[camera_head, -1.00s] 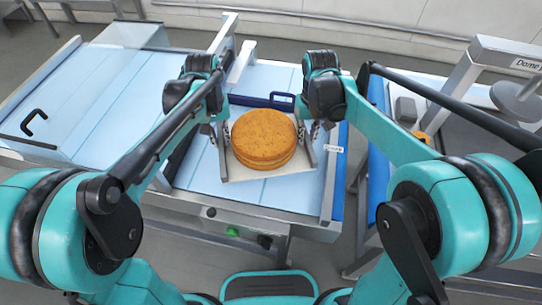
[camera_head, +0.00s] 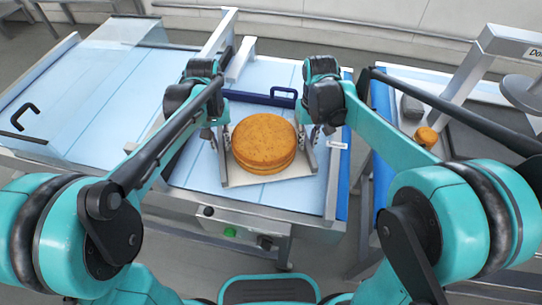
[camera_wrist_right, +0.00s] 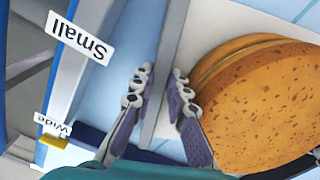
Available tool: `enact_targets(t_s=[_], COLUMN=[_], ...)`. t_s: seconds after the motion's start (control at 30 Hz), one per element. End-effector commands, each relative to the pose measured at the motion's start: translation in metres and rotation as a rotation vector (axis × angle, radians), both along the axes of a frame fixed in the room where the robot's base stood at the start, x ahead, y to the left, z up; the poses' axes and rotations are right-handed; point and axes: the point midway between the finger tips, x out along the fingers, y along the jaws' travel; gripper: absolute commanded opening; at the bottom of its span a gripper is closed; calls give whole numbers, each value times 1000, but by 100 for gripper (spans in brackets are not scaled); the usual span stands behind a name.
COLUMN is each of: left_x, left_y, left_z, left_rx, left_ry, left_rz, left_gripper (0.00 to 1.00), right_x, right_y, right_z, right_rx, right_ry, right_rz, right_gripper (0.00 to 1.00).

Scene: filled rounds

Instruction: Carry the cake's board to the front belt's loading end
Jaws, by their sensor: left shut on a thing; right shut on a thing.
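The cake (camera_head: 264,143), a round golden-brown stack of layers, sits on a pale square board (camera_head: 240,179). Both also show in the right wrist view, the cake (camera_wrist_right: 262,105) and the board (camera_wrist_right: 205,25). My left gripper (camera_head: 219,142) is shut on the board's left side. My right gripper (camera_head: 308,147) is shut on its right side; in the wrist view the right fingers (camera_wrist_right: 160,90) close around a grey upright edge, next to the cake. The cake is upright. The board is over a pale blue belt surface (camera_head: 200,172); any gap beneath it cannot be told.
A dark blue bar (camera_head: 262,97) lies behind the cake. A metal rail with a "Small" label (camera_head: 338,145) is at the right. Further right are a press-like stand (camera_head: 470,80) and an orange item (camera_head: 427,137).

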Motion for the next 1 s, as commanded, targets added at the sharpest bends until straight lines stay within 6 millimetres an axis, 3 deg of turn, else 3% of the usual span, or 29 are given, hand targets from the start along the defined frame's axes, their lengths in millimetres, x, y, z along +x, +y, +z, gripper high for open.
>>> enact_targets(t_s=[0.07, 0.1, 0.17, 0.2, 0.57, 1.0], left_x=[0, 0, 0, 0, 0, 1], left_y=[0, 0, 0, 0, -1, 0], left_z=[-8, -9, -6, -6, 3, 65], left_rx=[0, 0, 0, 0, -2, 1], left_ry=[0, 0, 0, 0, 0, 0], left_rz=[0, 0, 0, 0, -1, 0], left_gripper=[0, 18, 33, 36, 36, 36], right_x=[0, 0, 0, 0, 0, 0], right_y=[0, 0, 0, 0, 1, 1], right_z=[-8, -9, -6, -6, -6, -6], right_rx=[0, 0, 0, 0, 2, 1], right_ry=[0, 0, 0, 0, 0, 0], right_rz=[0, 0, 0, 0, 1, 1], right_gripper=[0, 18, 33, 36, 36, 36])
